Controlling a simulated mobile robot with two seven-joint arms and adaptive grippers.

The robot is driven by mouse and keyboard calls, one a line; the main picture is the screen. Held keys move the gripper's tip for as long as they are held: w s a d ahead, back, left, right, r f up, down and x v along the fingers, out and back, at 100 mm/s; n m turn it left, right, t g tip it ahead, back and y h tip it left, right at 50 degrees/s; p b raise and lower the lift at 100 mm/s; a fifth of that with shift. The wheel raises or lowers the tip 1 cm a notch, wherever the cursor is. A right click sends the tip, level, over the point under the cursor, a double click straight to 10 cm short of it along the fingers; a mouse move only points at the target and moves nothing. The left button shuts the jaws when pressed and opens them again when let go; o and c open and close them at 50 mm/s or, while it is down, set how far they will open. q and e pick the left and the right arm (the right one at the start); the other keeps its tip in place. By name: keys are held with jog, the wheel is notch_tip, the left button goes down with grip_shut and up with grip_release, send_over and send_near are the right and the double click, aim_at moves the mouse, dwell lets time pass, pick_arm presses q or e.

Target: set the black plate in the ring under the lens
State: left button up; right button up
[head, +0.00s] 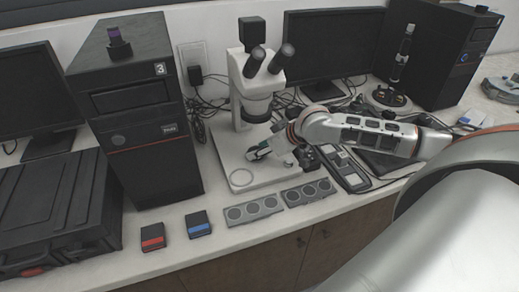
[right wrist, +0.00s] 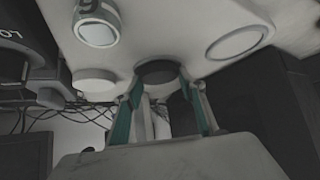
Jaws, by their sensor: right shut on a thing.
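My right gripper (head: 262,153) reaches in from the right over the white microscope base, below the microscope's lens (head: 257,112). In the right wrist view, its teal-lined fingers (right wrist: 160,100) are shut on the black plate (right wrist: 158,70), a small dark disc at the fingertips. In the head view the gripper mostly hides the plate. A round ring outline (head: 240,177) shows on the front-left of the base (head: 272,178), apart from the gripper. I cannot tell whether the plate touches the base. My left gripper is not in view.
Two grey trays with round wells (head: 254,210) lie in front of the base. A red-marked box (head: 152,237) and a blue-marked box (head: 199,224) sit to the left. A black computer tower (head: 140,120) and cables stand behind; a keypad-like device (head: 347,170) lies right.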

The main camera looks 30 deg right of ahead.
jog(key=o, duration=0.8)
jog(key=shift+f, duration=0.1)
jog(key=shift+c, duration=0.2)
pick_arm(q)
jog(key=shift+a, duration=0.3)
pick_arm(e)
jog(key=o, duration=0.3)
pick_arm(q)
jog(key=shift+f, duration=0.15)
pick_arm(e)
jog(key=shift+o, duration=0.2)
jog(key=shift+s+d+r, duration=0.1)
jog(key=shift+r, duration=0.15)
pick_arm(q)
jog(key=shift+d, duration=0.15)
pick_arm(e)
jog(key=v, duration=1.1)
jog(key=shift+s+r, duration=0.2)
jog(key=shift+s, duration=0.05)
jog(key=shift+d, duration=0.1)
